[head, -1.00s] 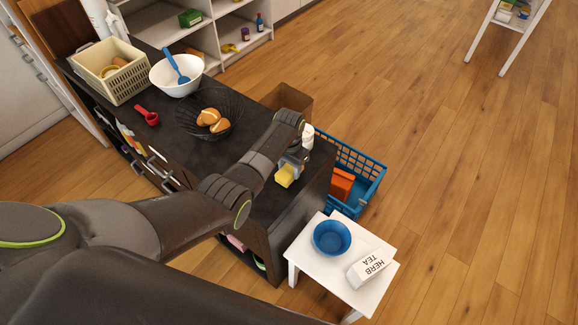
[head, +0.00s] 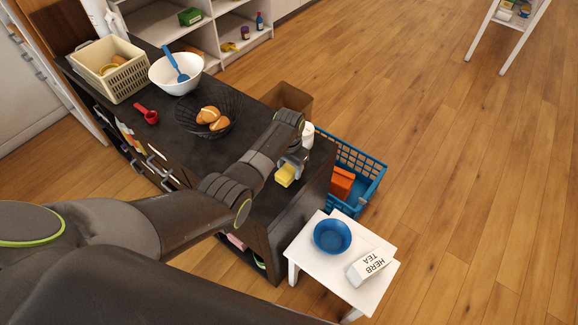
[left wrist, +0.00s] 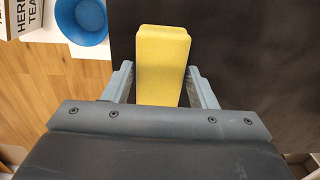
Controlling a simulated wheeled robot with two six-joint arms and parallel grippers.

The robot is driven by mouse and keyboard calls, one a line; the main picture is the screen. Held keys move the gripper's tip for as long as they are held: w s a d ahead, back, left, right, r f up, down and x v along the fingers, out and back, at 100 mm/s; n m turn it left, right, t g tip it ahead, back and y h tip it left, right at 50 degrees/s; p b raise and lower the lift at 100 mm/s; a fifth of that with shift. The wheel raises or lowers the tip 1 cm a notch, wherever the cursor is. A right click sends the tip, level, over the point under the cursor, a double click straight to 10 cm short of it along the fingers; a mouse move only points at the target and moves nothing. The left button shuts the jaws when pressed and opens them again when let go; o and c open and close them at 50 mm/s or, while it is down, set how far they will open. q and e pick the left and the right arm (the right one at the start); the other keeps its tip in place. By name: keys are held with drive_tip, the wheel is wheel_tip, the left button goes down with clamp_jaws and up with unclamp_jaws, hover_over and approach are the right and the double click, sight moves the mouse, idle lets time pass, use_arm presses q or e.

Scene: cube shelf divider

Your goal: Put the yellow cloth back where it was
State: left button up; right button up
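The yellow cloth (head: 285,176) looks like a small folded block near the right end of the dark counter. My left gripper (head: 289,163) is over that end of the counter, pointing down. In the left wrist view, the yellow cloth (left wrist: 162,62) sits between the two grey fingers (left wrist: 161,80), which press close on both its sides, and it reaches past their tips. I cannot tell whether the cloth touches the counter top. My right gripper is not in view.
The dark counter (head: 262,207) also holds a wire bowl of bread (head: 190,125), a red scoop (head: 150,117), a white bowl (head: 163,86) and a cream basket (head: 128,88). Right of it are a blue crate (head: 372,190) and a white stool (head: 318,263) with a blue bowl (head: 332,236) and tea box (head: 367,268).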

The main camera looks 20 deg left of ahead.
sight(289, 169)
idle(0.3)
use_arm(q)
drive_tip(key=o, duration=0.6)
drive_tip(key=shift+c, duration=0.2)
wheel_tip(289, 169, up, 8)
drive_tip(key=p, duration=0.8)
drive_tip(key=shift+r+p, duration=0.1)
drive_tip(key=shift+p, duration=0.2)
